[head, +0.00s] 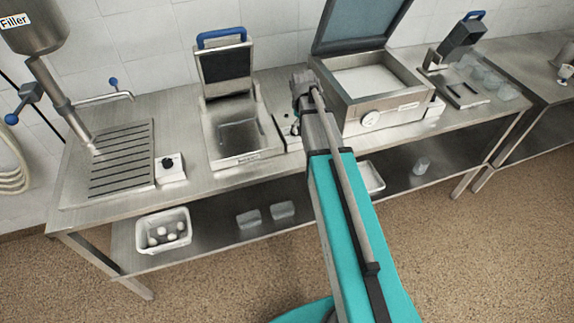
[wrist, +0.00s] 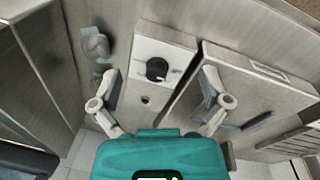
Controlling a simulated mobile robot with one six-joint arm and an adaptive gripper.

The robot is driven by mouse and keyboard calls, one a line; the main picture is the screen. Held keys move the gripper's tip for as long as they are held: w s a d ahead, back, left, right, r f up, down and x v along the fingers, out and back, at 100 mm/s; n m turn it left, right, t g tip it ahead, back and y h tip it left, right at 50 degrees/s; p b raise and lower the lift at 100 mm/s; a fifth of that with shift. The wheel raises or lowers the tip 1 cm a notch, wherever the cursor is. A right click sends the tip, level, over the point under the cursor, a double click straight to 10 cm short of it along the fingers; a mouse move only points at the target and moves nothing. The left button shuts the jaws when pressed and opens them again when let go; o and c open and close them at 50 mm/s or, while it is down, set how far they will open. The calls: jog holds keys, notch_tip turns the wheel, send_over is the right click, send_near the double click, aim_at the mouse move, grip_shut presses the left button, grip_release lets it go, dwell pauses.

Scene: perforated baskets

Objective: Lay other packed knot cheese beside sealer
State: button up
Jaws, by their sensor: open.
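A pale grey, see-through lumpy thing (wrist: 97,45), likely the packed knot cheese, lies at the upper left of the wrist view; the arm seems to hide it in the head view. My gripper (wrist: 158,102) is open and empty, its fingers spread over a white panel (wrist: 160,60) with a black knob. The lumpy thing lies just beyond the left finger, apart from it. In the head view my gripper (head: 303,88) is between the blue-handled machine (head: 235,115) and the big-lidded chamber machine (head: 375,112) with a gauge. I cannot tell which is the sealer.
The filler (head: 45,50) and a slotted drain (head: 122,165) are at the left of the steel bench. Several clear items (head: 485,77) and a small press (head: 455,60) stand at the right. Below, a white basket (head: 142,245) holds round white pieces. Both machines' open lids rise nearby.

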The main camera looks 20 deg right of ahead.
jog(key=s+a+m, duration=0.2)
jog(key=s+a, duration=0.4)
jog(key=s, duration=0.2)
jog(key=s+a+m+y, duration=0.1)
jog(key=s+a+m, duration=0.1)
jog(key=s+a, duration=0.3)
jog(key=s, duration=0.3)
jog(key=shift+s+a+g, duration=0.25)
jog(key=shift+a+g, duration=0.1)
jog(key=shift+g, duration=0.05)
